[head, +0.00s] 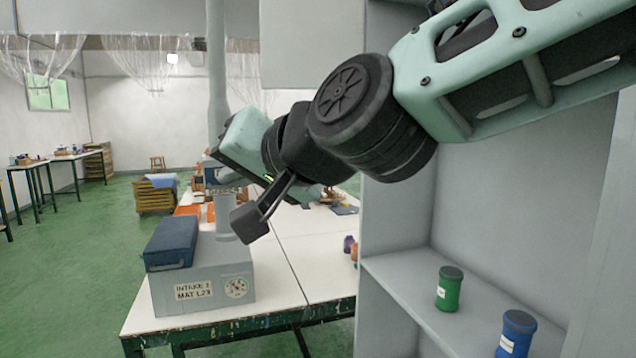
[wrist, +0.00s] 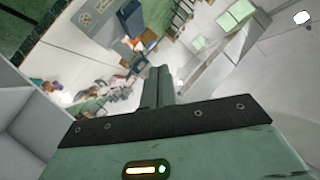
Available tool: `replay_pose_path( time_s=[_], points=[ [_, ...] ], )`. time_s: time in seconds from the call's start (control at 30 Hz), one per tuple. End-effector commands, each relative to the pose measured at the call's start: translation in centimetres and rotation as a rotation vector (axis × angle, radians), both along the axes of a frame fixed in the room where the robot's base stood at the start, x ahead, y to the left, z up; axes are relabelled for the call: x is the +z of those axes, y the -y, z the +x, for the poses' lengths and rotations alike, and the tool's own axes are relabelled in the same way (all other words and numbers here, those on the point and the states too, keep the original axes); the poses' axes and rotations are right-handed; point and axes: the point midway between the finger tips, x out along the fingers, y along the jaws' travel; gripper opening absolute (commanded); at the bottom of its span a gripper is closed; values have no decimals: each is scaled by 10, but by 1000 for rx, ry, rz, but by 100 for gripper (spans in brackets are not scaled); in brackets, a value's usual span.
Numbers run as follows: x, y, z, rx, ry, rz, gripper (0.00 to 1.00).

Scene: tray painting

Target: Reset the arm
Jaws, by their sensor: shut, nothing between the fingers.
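My arm reaches in from the upper right of the head view, in front of a grey shelf unit. My gripper (head: 250,224) is at the picture's middle left, raised above the white-topped table (head: 290,262). In the wrist view my gripper (wrist: 158,86) shows its two fingers side by side and touching, with nothing between them. The wrist view is tilted, with the room at a steep slant.
A blue case (head: 171,243) lies on a grey labelled box (head: 203,284) at the table's near left. A green jar (head: 449,289) and a blue jar (head: 516,335) stand on the shelf (head: 405,283) at right. Open green floor (head: 75,270) lies at left.

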Motion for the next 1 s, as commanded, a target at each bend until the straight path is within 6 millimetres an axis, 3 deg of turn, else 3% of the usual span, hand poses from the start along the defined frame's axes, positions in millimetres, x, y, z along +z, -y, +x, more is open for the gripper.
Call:
replay_pose_path(
  time_s=[0.03, 0.2, 0.4, 0.5, 0.63, 0.77, 1.0],
  points=[
    [-34, 13, -13, 43, -40, -105, 0],
    [-133, 67, -64, 189, -188, -437, 0],
    [-219, 155, -131, 341, -385, -783, 0],
    [-244, 195, -160, 400, -470, -912, 0],
    [-260, 229, -185, 449, -546, -1018, 0],
    [-265, 243, -194, 470, -575, -1059, 0],
    [-265, 243, -195, 471, -578, -1061, 0]
  ],
)
